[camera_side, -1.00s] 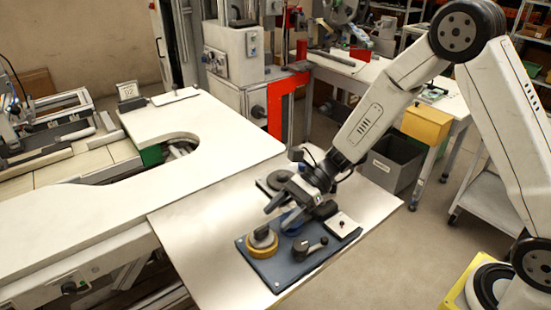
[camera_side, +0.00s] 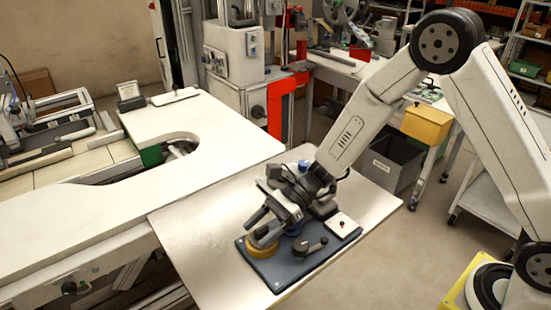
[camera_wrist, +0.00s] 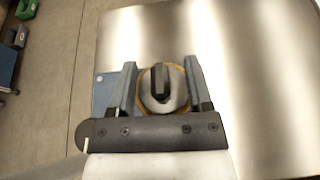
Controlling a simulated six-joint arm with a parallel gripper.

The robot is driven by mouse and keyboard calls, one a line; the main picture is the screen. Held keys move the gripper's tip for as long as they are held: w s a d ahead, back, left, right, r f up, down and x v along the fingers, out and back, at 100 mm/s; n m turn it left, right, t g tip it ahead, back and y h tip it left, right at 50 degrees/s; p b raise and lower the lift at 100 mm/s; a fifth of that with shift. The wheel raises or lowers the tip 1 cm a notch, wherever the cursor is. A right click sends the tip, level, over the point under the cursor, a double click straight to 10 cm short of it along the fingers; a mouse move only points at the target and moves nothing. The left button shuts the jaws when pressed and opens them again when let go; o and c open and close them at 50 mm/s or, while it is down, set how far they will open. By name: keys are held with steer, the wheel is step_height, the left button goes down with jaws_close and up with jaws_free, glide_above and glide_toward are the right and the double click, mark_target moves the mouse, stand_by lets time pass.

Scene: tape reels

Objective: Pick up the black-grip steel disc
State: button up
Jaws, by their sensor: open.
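The black-grip steel disc (camera_wrist: 162,92) shows in the wrist view, with its dark upright bar across the middle. It sits over a yellow-orange ring (camera_side: 263,252) at the left corner of the dark blue plate (camera_side: 288,264). In the side view my gripper largely hides the disc. My gripper (camera_wrist: 160,76) is open, with one finger on each side of the disc. In the side view my gripper (camera_side: 262,227) is tilted down over the ring. I cannot tell whether the fingers touch the disc.
A dark knob with a lever (camera_side: 308,247) and a white square block (camera_side: 342,224) stand on the plate, close to my gripper. The light table (camera_side: 190,225) is clear to the left. A grey bin (camera_side: 391,163) stands behind on the floor.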

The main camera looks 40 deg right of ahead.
jaws_close()
steer(key=shift+r, duration=0.15)
stand_by(0.4)
steer(key=shift+r, duration=0.7)
steer(key=s+d+r, duration=0.2)
steer(key=s+r, duration=0.3)
steer(key=s, duration=0.1)
steer(key=s+d+r, duration=0.3)
steer(key=s+r, duration=0.3)
steer(key=s, duration=0.1)
steer(key=shift+d+r, duration=0.15)
steer(key=shift+d, duration=0.1)
